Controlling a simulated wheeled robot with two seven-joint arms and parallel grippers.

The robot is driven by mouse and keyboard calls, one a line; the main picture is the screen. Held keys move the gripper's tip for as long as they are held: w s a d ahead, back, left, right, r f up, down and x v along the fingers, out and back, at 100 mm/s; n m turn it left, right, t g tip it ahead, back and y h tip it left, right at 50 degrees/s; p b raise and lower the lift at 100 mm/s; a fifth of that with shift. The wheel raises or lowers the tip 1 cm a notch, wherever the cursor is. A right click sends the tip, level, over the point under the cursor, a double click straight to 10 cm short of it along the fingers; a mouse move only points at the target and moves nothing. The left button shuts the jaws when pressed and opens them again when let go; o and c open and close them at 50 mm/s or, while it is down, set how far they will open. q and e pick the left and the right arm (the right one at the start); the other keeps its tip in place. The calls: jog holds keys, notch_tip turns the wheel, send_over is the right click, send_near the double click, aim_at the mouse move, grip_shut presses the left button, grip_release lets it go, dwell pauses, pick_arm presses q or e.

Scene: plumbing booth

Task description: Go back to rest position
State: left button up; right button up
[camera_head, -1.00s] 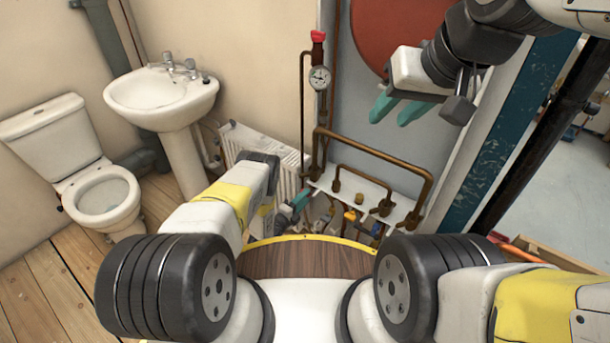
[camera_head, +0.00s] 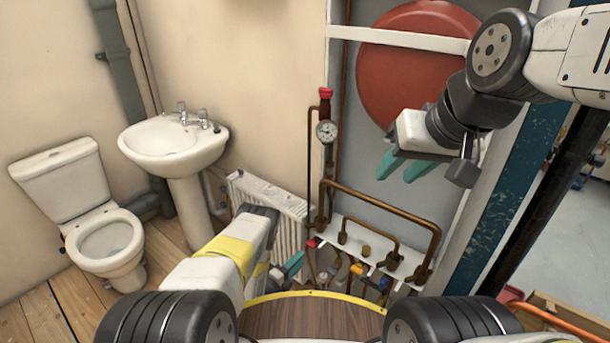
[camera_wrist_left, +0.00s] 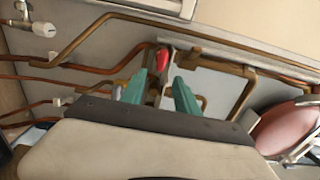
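My left gripper (camera_head: 291,267) is low in the middle of the head view, in front of the copper pipework, partly hidden by its own arm. In the left wrist view its two teal fingers (camera_wrist_left: 160,95) stand apart with a gap between them, and it looks empty. A red valve handle (camera_wrist_left: 162,58) shows beyond the gap. My right gripper (camera_head: 404,167) is raised at the upper right of the head view, in front of the grey panel below the red round vessel. Its teal fingers are apart and nothing shows between them.
The copper pipes (camera_head: 385,207) and pressure gauge (camera_head: 326,132) are on the wall ahead. A white radiator (camera_head: 268,205), a sink (camera_head: 172,145) and a toilet (camera_head: 105,240) are to the left. The red vessel (camera_head: 415,65) and a dark post (camera_head: 540,205) are at the right.

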pick_arm(q)
jog(key=w+a+r+n+y, duration=0.3)
jog(key=w+r, duration=0.6)
jog(key=w+a+r+n+y, duration=0.3)
jog(key=w+a+r, duration=0.1)
jog(key=w+r, duration=0.55)
jog(key=a+r+n+g+y, duration=0.15)
jog(key=r+n, duration=0.25)
jog(key=r, duration=0.6)
jog(key=a+r+n+y, duration=0.2)
jog(key=a+r+n, duration=0.1)
jog(key=r, duration=0.7)
jog(key=s+r+n+g, duration=0.3)
jog(key=s+r+n, duration=0.4)
jog(key=s+r, duration=1.1)
jog(key=s+d+r+n+g+h, duration=0.1)
jog(key=s+n+g, duration=0.3)
jog(key=s, duration=2.4)
jog(key=shift+d+r+n, duration=0.4)
jog(key=shift+d+r, duration=0.1)
